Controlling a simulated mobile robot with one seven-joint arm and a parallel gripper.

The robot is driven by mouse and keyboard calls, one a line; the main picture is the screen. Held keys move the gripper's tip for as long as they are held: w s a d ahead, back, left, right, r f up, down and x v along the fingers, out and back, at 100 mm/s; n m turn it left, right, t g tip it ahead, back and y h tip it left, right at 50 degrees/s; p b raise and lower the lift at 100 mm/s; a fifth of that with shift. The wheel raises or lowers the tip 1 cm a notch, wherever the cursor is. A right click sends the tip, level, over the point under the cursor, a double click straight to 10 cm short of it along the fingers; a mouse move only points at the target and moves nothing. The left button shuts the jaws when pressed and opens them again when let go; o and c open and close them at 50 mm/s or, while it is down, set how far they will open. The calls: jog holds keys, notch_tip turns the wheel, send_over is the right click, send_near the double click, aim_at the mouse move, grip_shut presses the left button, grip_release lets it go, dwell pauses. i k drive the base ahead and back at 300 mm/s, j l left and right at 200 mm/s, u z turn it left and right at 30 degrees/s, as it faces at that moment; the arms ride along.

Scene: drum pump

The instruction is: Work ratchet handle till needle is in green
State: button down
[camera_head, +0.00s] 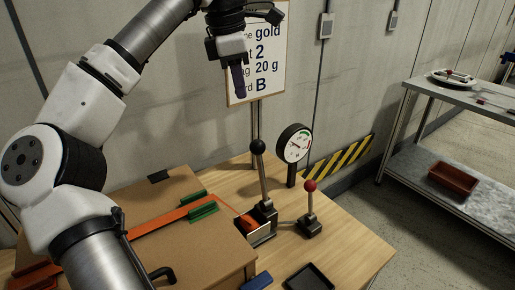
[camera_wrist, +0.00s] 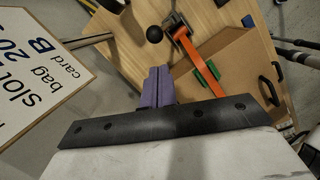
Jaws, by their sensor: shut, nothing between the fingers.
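A lever with a black ball knob (camera_head: 257,147) stands nearly upright from a dark metal base on the table. In the wrist view the black knob (camera_wrist: 154,34) shows just beyond my fingertips. A round dial gauge (camera_head: 294,143) on a post stands right of it, with green and red marks on its face; the needle is too small to read surely. A shorter lever with a red knob (camera_head: 310,186) stands to the right. My gripper (camera_head: 240,94) points down above the black knob, apart from it. Its purple fingers (camera_wrist: 160,70) are together and empty.
An orange strap (camera_head: 170,217) runs over a brown box (camera_head: 215,238) to the lever base, past green guides (camera_head: 203,209). A sign (camera_head: 267,50) stands behind my gripper. A black tray (camera_head: 309,279) lies at the front. A metal shelf (camera_head: 460,100) stands at the right.

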aim_at(256, 146)
jog(key=k, duration=1)
